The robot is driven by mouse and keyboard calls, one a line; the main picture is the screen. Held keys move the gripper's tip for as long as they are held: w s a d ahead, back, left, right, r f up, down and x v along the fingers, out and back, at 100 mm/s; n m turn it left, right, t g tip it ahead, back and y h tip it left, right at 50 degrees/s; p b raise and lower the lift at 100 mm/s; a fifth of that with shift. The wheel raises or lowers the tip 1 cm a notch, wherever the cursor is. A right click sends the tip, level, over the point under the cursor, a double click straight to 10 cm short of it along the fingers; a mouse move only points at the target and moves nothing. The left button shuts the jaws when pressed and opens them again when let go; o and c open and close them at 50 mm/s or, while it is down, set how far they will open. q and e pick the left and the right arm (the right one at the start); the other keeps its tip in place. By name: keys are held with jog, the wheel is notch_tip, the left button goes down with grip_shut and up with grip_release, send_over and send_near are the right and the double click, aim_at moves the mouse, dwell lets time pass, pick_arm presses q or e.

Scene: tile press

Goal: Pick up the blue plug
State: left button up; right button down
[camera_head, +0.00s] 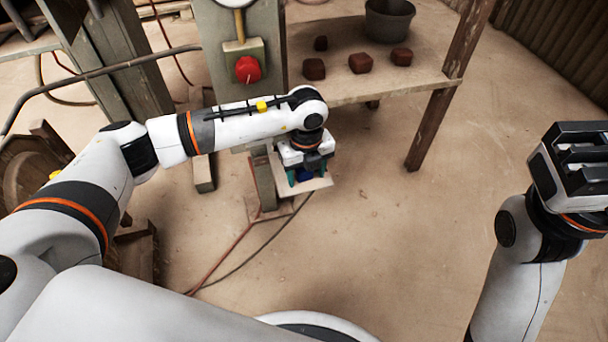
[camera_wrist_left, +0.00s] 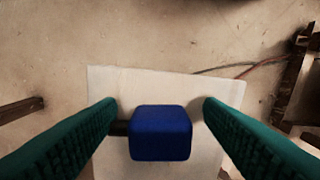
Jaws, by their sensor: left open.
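The blue plug (camera_wrist_left: 160,133) is a small rounded blue block over a pale board (camera_wrist_left: 130,83) in the left wrist view. A short dark piece shows at its left side. My left gripper (camera_wrist_left: 160,104) is open, with one green finger on each side of the plug and the plug apart from both. In the head view my left gripper (camera_head: 306,182) points down over the same pale board (camera_head: 318,185), and a bit of the blue plug (camera_head: 304,174) shows between the fingers. My right gripper (camera_head: 583,160) is raised at the right, and its opening is unclear.
A post with a red button (camera_head: 248,69) and a gauge stands behind my left arm. A table (camera_head: 440,82) at the back holds several red-brown blocks (camera_head: 360,63) and a grey bucket (camera_head: 388,20). Cables (camera_head: 245,235) lie on the floor. The floor between the arms is clear.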

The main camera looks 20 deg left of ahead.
pick_arm(q)
jog(key=c, duration=1.1)
jog(key=shift+r, duration=0.1)
